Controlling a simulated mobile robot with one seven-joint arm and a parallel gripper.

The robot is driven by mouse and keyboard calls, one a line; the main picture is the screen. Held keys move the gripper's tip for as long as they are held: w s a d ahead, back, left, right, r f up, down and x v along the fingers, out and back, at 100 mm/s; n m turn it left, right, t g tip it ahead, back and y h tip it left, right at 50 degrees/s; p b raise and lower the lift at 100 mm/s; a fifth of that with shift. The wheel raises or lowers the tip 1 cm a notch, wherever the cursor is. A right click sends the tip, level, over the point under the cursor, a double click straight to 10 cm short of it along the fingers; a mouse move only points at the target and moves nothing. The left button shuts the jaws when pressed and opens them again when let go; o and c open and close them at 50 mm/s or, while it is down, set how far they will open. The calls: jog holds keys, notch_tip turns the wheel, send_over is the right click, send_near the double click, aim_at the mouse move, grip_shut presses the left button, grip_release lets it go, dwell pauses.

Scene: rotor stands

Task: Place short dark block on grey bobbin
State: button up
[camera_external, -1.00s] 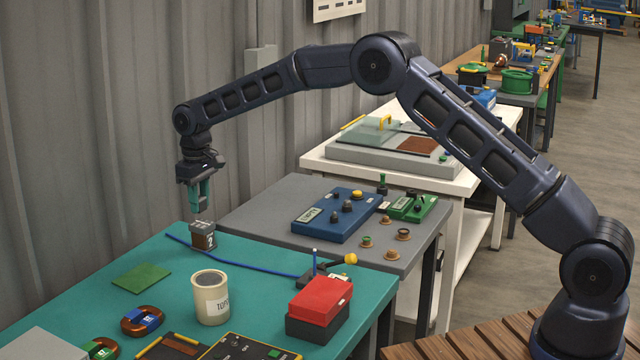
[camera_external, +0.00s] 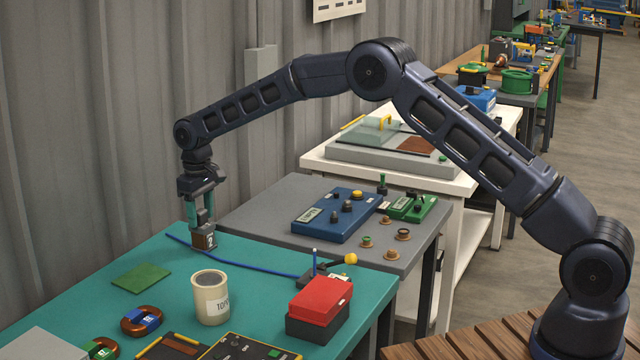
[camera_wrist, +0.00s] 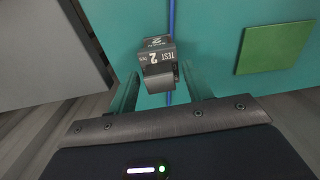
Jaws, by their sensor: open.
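A dark brown block with a grey top and a label with the number 2 (camera_external: 204,240) stands on the teal table near its far edge. In the wrist view the fingertips (camera_wrist: 160,86) flank the block's near part, with gaps visible. Several small brown and green spools (camera_external: 403,234) stand on the grey table; I cannot pick out a grey bobbin among them.
A blue cable (camera_external: 250,262) runs past the block. A cream pot (camera_external: 211,300), a red-lidded box (camera_external: 321,298) and a green square (camera_external: 141,277) are on the teal table (camera_external: 262,295). A blue control box (camera_external: 335,215) is on the grey table (camera_external: 265,213). The corrugated wall is close behind.

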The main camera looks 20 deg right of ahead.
aim_at(200, 211)
notch_tip(200, 211, up, 12)
jog(key=shift+r, duration=0.15)
dwell(0.4)
